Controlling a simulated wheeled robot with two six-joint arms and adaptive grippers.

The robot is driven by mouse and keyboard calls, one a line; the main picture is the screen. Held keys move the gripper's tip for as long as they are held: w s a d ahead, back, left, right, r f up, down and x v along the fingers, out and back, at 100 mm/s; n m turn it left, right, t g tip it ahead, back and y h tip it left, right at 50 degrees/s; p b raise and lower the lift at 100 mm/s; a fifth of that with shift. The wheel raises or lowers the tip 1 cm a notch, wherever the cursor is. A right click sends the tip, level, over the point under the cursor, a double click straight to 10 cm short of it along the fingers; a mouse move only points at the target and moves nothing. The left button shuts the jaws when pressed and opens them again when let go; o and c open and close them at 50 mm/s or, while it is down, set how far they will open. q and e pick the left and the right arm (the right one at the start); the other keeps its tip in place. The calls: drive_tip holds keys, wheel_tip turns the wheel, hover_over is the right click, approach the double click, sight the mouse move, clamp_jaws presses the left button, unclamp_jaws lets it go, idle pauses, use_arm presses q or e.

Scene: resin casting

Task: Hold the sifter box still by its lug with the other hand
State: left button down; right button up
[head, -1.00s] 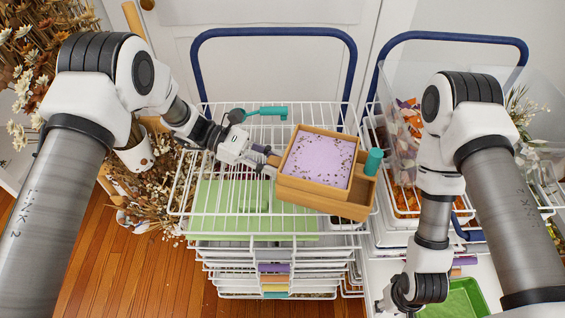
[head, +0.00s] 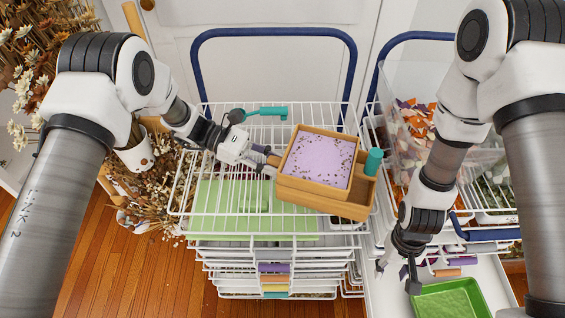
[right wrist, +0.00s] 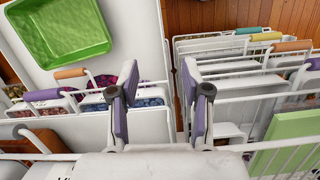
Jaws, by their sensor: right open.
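The sifter box (head: 327,187) is wooden, with a lilac fill flecked with dark bits, and sits tilted in the picture on top of the white wire rack. A teal cylinder (head: 374,161) stands at its right end. My left gripper (head: 270,160) is at the box's left side, its fingers closed around a small wooden lug there, largely hidden by the fingers. My right gripper (head: 397,276) is open and empty, low at the right, well apart from the box. Its spread purple-padded fingers also show in the right wrist view (right wrist: 158,95).
A green tray (head: 447,300) lies on a white surface below right. A teal-handled tool (head: 266,111) lies on the rack behind the box. A clear bin (head: 408,130) of petals stands at the right. Blue cart handles (head: 275,32) rise behind.

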drive_tip(key=w+a+r+g+y, duration=0.1)
drive_tip(key=w+a+r, duration=0.2)
drive_tip(key=r, duration=0.6)
drive_tip(key=w+a+r+g+y, duration=0.1)
drive_tip(key=w+a+r, duration=0.15)
drive_tip(key=r, duration=0.75)
wheel_tip(320, 180, up, 12)
drive_tip(key=f+n+t+h, duration=0.1)
drive_tip(key=t+h, duration=0.1)
drive_tip(key=t, duration=0.2)
hover_over(375, 159)
drive_tip(key=w, duration=0.1)
drive_tip(key=shift+d+r, duration=0.25)
drive_tip(key=shift+f, duration=3.95)
